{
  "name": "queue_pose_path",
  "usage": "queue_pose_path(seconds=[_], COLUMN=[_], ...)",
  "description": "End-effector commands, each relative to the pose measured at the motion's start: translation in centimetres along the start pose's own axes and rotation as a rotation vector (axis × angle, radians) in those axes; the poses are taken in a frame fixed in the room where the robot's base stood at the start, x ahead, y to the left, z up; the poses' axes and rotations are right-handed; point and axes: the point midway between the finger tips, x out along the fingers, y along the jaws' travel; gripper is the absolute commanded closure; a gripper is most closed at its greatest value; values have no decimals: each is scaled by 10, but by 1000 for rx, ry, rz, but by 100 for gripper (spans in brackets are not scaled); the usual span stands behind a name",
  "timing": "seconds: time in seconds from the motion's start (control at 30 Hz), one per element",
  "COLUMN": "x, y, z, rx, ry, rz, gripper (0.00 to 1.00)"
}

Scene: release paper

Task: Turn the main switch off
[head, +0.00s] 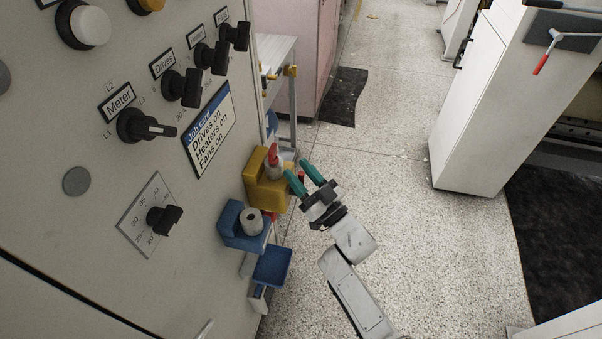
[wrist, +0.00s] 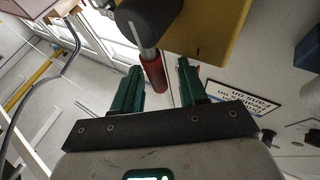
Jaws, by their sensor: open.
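A lever with a dark rounded hub (wrist: 150,20), a metal rod and a red grip (wrist: 154,72) shows in the wrist view, in front of a yellow body (wrist: 215,30). No main switch label is readable. My gripper (wrist: 160,66) is open, with the red grip between its teal fingers in that view; contact cannot be told. In the head view my gripper (head: 299,168) is beside the yellow body (head: 268,190) at the panel's right edge.
The panel carries a Meter knob (head: 140,126), a Drives knob (head: 182,88), other knobs and a job card (head: 208,130). Blue holders (head: 272,266) stick out below the yellow body. A white cabinet (head: 475,110) stands right. Speckled floor between is clear.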

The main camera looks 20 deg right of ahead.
Motion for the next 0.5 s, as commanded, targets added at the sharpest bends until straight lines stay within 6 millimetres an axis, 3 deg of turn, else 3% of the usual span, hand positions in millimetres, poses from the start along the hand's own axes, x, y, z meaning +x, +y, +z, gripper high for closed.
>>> queue_pose_path(seconds=[0.5], x=[0], y=[0], z=[0], rx=[0], ry=[0], rz=[0], gripper=[100])
